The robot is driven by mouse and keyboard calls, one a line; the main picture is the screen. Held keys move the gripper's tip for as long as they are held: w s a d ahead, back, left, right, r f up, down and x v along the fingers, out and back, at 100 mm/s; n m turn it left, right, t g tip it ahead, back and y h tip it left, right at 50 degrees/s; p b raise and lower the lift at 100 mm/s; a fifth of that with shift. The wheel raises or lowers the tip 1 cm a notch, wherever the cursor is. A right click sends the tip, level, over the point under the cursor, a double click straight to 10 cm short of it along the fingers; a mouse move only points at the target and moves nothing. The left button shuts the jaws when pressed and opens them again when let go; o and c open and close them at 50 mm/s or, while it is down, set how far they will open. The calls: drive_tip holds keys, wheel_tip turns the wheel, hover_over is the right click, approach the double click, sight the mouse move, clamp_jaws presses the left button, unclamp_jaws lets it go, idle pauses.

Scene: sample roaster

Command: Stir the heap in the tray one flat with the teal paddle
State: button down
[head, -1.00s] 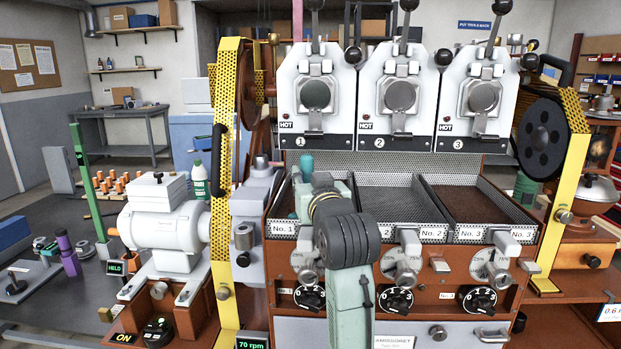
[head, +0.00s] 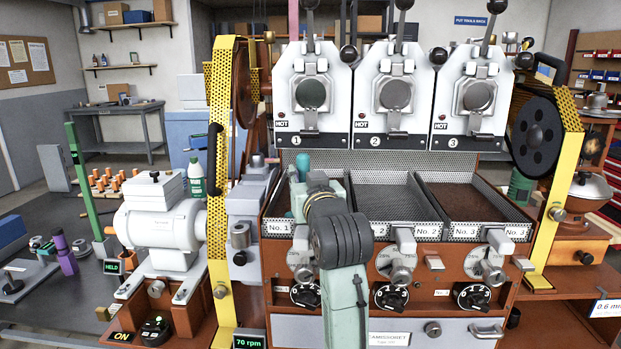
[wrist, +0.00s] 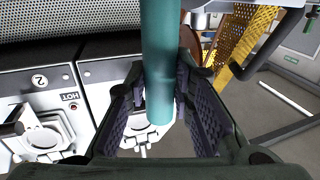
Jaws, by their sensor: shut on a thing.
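My gripper (head: 303,190) is over the left tray, tray one (head: 276,228), labelled No. 1, in the head view. It is shut on the upright teal paddle (head: 303,163), whose handle top stands above the fingers. In the wrist view the teal handle (wrist: 160,60) runs between the two dark ridged finger pads. The paddle's lower end is out of sight in both views. My wrist and forearm cover much of tray one, so I cannot make out the heap or whether the paddle touches it.
Tray two (head: 400,228) and tray three (head: 470,229) are to the right. Three white roaster fronts marked HOT (head: 310,90) stand behind the trays. A yellow perforated guard (head: 221,180) rises on the left, another (head: 567,150) on the right. Levers and dials (head: 390,297) line the front.

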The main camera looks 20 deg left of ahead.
drive_tip(key=shift+s+a+y, duration=0.15)
drive_tip(key=shift+s+a, duration=0.05)
drive_tip(key=shift+a, duration=0.3)
drive_tip(key=shift+s+a+y, duration=0.15)
drive_tip(key=shift+s+a, duration=0.05)
drive_tip(key=shift+a, duration=0.3)
drive_tip(key=shift+w+d+f, duration=0.1)
drive_tip(key=shift+w+d, duration=0.2)
drive_tip(key=shift+d, duration=0.6)
drive_tip(key=shift+w+d, duration=0.3)
drive_tip(key=shift+d, duration=0.55)
drive_tip(key=shift+s+a+p, duration=0.3)
drive_tip(key=shift+s+a, duration=0.05)
drive_tip(key=shift+a, duration=0.55)
drive_tip(key=shift+s+a+p, duration=0.25)
drive_tip(key=shift+s+a, duration=0.05)
drive_tip(key=shift+a, duration=0.55)
drive_tip(key=shift+w+d, duration=0.35)
drive_tip(key=shift+d, duration=0.55)
drive_tip(key=shift+w+d, duration=0.3)
drive_tip(key=shift+d, duration=0.55)
